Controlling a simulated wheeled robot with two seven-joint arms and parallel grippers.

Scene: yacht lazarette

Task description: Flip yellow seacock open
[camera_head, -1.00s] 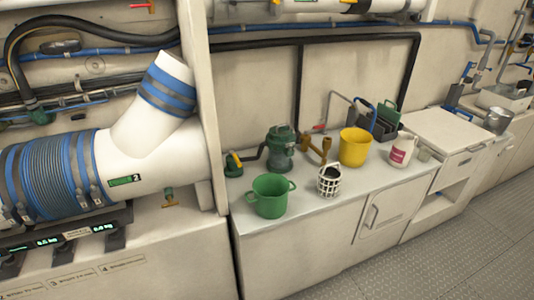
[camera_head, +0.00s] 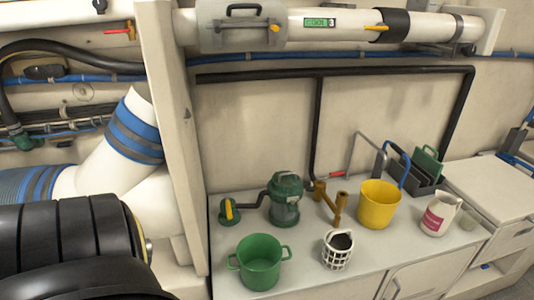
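A green seacock body with a yellow handle (camera_head: 229,211) sits at the left end of the white counter, beside the pale upright post. Its handle looks roughly upright, and a dark hose runs from it to a green strainer with a clear bowl (camera_head: 285,200). Another small yellow lever (camera_head: 377,28) lies along the white overhead pipe, and a yellow part (camera_head: 274,29) shows near the grey pipe clamp. Which of these is the named seacock I cannot tell for sure. Neither of my grippers shows; a large black part of my arm fills the lower left.
On the counter (camera_head: 215,250) stand a green pot (camera_head: 260,262), a white basket (camera_head: 338,250), a brass fitting (camera_head: 336,206), a yellow bucket (camera_head: 379,205) and a white jug (camera_head: 440,214). A red-handled valve (camera_head: 336,175) is behind. The pale post (camera_head: 172,130) stands left of the counter.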

